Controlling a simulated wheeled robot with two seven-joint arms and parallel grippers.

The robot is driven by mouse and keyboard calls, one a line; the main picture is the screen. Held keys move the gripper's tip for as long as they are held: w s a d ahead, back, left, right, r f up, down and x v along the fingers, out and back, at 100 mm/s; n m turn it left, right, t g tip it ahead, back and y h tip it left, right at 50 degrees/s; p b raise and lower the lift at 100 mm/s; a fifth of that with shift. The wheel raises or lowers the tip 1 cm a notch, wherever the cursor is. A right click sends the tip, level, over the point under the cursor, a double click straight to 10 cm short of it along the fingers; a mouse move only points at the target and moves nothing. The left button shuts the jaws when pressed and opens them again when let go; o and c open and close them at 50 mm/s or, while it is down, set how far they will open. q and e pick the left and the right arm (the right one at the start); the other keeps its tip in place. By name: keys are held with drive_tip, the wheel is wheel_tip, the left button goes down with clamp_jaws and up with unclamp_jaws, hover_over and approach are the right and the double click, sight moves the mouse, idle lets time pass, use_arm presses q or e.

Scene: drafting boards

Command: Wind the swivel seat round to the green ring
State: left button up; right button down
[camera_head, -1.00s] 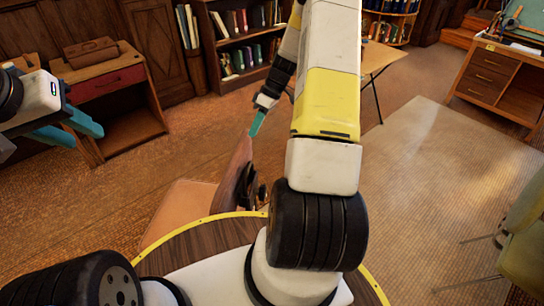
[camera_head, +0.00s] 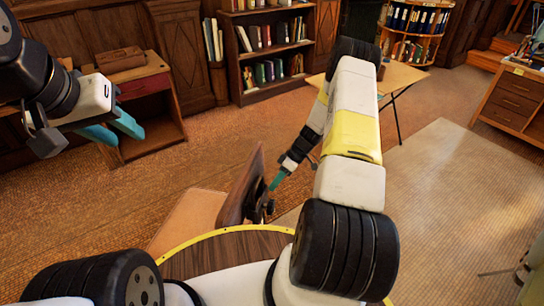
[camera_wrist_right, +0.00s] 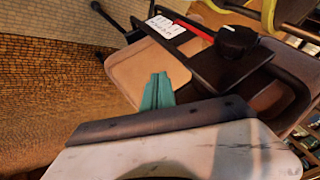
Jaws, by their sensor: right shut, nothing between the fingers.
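The swivel seat has a tan pad (camera_head: 188,218) and a brown backrest (camera_head: 240,190), seen nearly edge-on in the head view. Black fittings with a knob sit on the backrest's right side. My right gripper (camera_head: 277,182) is shut and empty, with its teal tips close to those fittings; contact cannot be told. In the right wrist view, its fingers (camera_wrist_right: 158,92) overlap the tan pad (camera_wrist_right: 145,68), beside a black bracket with a knob (camera_wrist_right: 237,41) and a white label. My left gripper (camera_head: 117,130) is open, empty and far from the seat. I see no green ring.
A desk with a red drawer (camera_head: 143,88) stands at the left and a bookcase (camera_head: 270,80) at the back. A light table (camera_head: 405,76) stands behind my right arm. The pale rug (camera_head: 450,190) at the right is mostly clear.

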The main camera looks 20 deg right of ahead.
drive_tip(key=s+a, duration=0.3)
drive_tip(key=shift+f, duration=0.25)
